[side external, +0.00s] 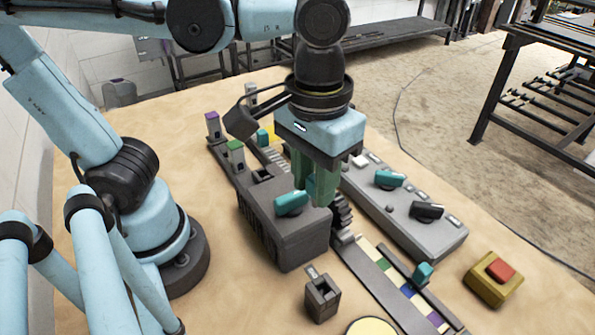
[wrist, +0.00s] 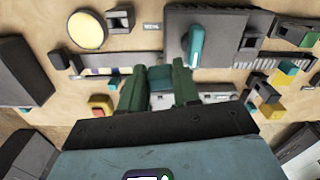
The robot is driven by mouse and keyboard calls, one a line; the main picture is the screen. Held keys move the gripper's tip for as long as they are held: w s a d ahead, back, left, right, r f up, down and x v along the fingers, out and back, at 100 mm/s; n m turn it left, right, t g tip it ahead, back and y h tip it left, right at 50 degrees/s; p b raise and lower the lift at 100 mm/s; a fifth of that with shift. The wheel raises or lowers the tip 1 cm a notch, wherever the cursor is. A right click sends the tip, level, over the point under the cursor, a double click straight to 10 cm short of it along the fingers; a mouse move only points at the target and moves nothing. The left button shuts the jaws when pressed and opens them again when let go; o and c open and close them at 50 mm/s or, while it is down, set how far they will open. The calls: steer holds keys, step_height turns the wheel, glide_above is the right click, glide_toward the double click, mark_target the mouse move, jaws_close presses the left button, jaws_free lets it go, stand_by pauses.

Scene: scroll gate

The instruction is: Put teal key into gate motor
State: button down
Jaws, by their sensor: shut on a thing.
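My gripper (side external: 315,182) is above the near right edge of the dark grey ribbed gate motor (side external: 285,246), beside a black gear. In the wrist view its green fingers (wrist: 160,82) are shut on a teal block (wrist: 161,76), which I take to be the teal key. Its lower end cannot be made out, and in the side view the fingers hide it. The motor (wrist: 232,22) carries a separate teal handle (wrist: 197,46), which also shows in the side view (side external: 291,203). Whether the held key touches the motor cannot be told.
A grey panel (side external: 440,238) with a teal knob (side external: 388,179) and a black knob (side external: 427,211) lies right of the motor. A coloured strip (side external: 405,290), a small dark block (side external: 322,296) and a red-buttoned yellow box (side external: 495,280) stand nearer. Bare tabletop (side external: 240,305) is at front left.

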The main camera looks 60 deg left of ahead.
steer(key=a+n, duration=0.4)
steer(key=a, duration=1.1)
steer(key=shift+s+f, duration=0.2)
steer(key=shift+f, duration=0.85)
steer(key=shift+s+f, duration=0.15)
steer(key=shift+f, duration=0.85)
steer(key=shift+f, duration=1.45)
steer(key=shift+c, duration=1.2)
jaws_free()
steer(key=shift+r, duration=0.1)
step_height(320, 180, up, 7)
stand_by(0.3)
